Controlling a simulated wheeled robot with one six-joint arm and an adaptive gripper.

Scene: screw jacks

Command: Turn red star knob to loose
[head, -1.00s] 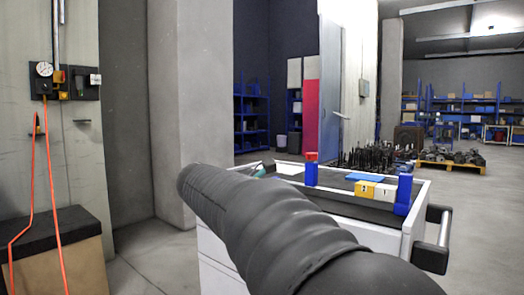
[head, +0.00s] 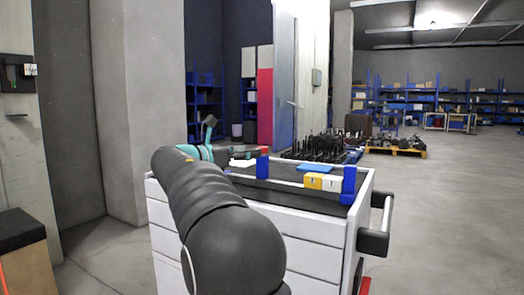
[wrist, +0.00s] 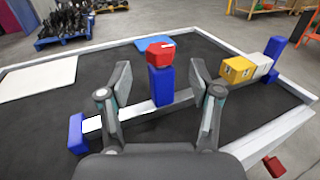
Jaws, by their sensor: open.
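The red knob (wrist: 160,52), faceted with a small pale mark on top, sits on a blue post (wrist: 162,86) in the wrist view. The post stands on a pale bar across the dark cart top. My gripper (wrist: 161,72) is open, with one finger to each side of the knob and post in the picture. I see no contact. In the head view my arm covers much of the cart's left side, and part of the blue post (head: 262,166) shows beyond it.
A yellow block (wrist: 238,69), a white block (wrist: 262,66) and another blue post (wrist: 274,47) stand at right along the bar. A blue end block (wrist: 76,134) is at left. The cart's raised rim (wrist: 285,135) surrounds the top. A white sheet (wrist: 38,78) lies left.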

